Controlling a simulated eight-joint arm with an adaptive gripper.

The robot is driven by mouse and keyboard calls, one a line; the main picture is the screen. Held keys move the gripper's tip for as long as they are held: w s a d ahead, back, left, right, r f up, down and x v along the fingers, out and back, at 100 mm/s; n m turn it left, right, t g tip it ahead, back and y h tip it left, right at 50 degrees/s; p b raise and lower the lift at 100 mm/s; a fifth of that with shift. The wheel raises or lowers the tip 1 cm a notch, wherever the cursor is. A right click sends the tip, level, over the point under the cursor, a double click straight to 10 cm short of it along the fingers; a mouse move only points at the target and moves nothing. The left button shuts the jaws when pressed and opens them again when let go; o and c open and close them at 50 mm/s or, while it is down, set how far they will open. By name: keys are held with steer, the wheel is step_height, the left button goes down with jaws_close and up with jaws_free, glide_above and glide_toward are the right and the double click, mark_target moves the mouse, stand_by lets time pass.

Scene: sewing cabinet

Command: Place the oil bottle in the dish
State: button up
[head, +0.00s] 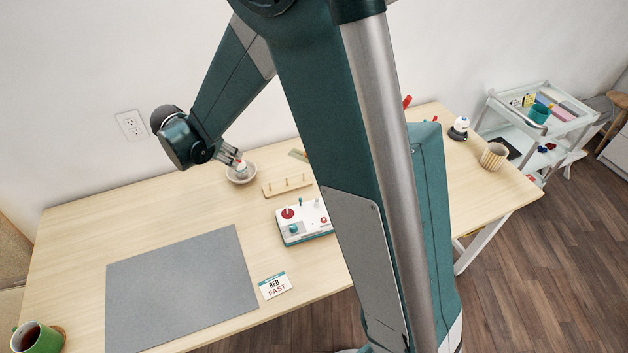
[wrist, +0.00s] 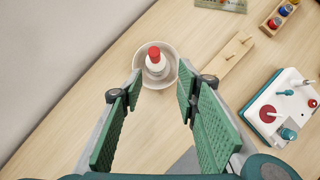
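The oil bottle (wrist: 156,66), white with a red cap, stands in the round pale dish (wrist: 170,80) in the wrist view, and looks upright. In the head view the dish (head: 241,179) is at the back of the table, with the bottle (head: 242,168) in it, partly hidden by my fingers. My gripper (wrist: 160,88) is open, with its green fingers apart and nothing between the pads. The bottle is just beyond the fingertips in the wrist view; whether a finger touches it cannot be told. In the head view my gripper (head: 232,157) is right at the dish.
A wooden peg rack (head: 287,186) and a white-and-teal device (head: 304,222) are right of the dish. A grey mat (head: 182,287), a card reading RED FAST (head: 275,285) and a green mug (head: 37,338) are nearer the front. The table left of the dish is clear.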

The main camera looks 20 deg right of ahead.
steer(key=s+d+r+m+y, duration=0.2)
steer(key=s+d+r+m, duration=1)
steer(key=s+r, duration=0.3)
steer(key=s+d+m+t+y, duration=0.1)
steer(key=s+d+m, duration=0.2)
steer(key=s+m, duration=0.4)
steer(key=s+d+r+m+t+y, duration=0.1)
steer(key=s+m, duration=0.6)
steer(key=s, duration=0.7)
steer(key=shift+s+d+t, duration=0.25)
steer(key=shift+d+t, duration=0.05)
steer(key=shift+d, duration=0.6)
steer(key=shift+r, duration=0.1)
